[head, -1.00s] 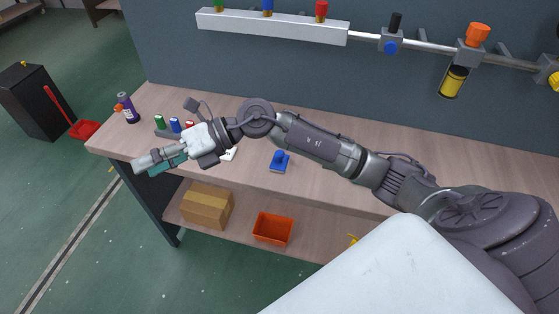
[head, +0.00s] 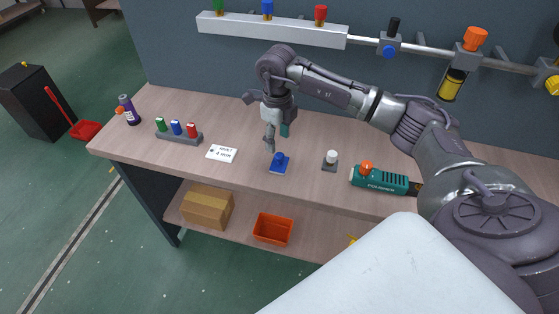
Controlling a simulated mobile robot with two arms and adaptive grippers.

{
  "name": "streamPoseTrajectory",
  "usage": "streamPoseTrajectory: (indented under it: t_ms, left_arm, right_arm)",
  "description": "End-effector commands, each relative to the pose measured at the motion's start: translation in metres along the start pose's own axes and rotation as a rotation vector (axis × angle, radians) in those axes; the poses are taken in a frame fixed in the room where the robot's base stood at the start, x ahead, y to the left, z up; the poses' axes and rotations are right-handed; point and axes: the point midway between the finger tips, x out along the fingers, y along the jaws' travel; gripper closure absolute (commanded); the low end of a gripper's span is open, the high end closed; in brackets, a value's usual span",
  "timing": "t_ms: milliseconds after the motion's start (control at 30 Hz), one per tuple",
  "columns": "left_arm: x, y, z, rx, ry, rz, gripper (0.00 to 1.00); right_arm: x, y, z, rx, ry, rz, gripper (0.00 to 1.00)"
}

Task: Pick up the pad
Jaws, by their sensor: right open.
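A flat blue piece with a round knob on top (head: 279,164), which looks like the pad, lies on the wooden workbench (head: 215,172) near its front edge. My right gripper (head: 276,142) points down just above and behind it. Its jaws are open and empty, and they appear apart from the blue piece. A white-knobbed piece on a dark square base (head: 331,161) stands to the right of the blue one. My left gripper is not in view.
A green polisher (head: 380,180) lies farther right. A white card (head: 221,154), a rack of green, blue and red pegs (head: 179,134) and a purple bottle (head: 128,110) are to the left. An orange bin (head: 273,229) and a cardboard box (head: 207,207) sit on the lower shelf.

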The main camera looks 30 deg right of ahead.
Motion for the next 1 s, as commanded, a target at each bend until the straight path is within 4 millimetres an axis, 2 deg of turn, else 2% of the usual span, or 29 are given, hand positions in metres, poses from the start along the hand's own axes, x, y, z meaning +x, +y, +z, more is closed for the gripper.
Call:
streamPoseTrajectory:
  t_ms: [100,267,433,600,867,1000]
  left_arm:
    - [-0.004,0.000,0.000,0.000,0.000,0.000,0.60]
    - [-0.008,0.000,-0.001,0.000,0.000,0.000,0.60]
    - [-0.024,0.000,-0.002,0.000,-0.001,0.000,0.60]
    - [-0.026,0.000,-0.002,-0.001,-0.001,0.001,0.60]
    - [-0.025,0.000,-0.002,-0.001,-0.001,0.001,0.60]
    - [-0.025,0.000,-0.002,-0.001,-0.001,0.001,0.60]
  right_arm:
    - [0.013,0.001,0.000,-0.001,0.000,0.001,0.43]
    - [0.023,0.002,-0.001,-0.002,0.001,0.002,0.43]
    - [0.046,0.003,-0.005,-0.001,0.003,0.003,0.43]
    - [0.067,0.003,-0.004,-0.002,0.001,0.003,0.43]
    - [0.071,0.003,-0.004,-0.002,-0.002,0.001,0.43]
    - [0.071,0.003,-0.004,-0.002,-0.002,0.001,0.65]
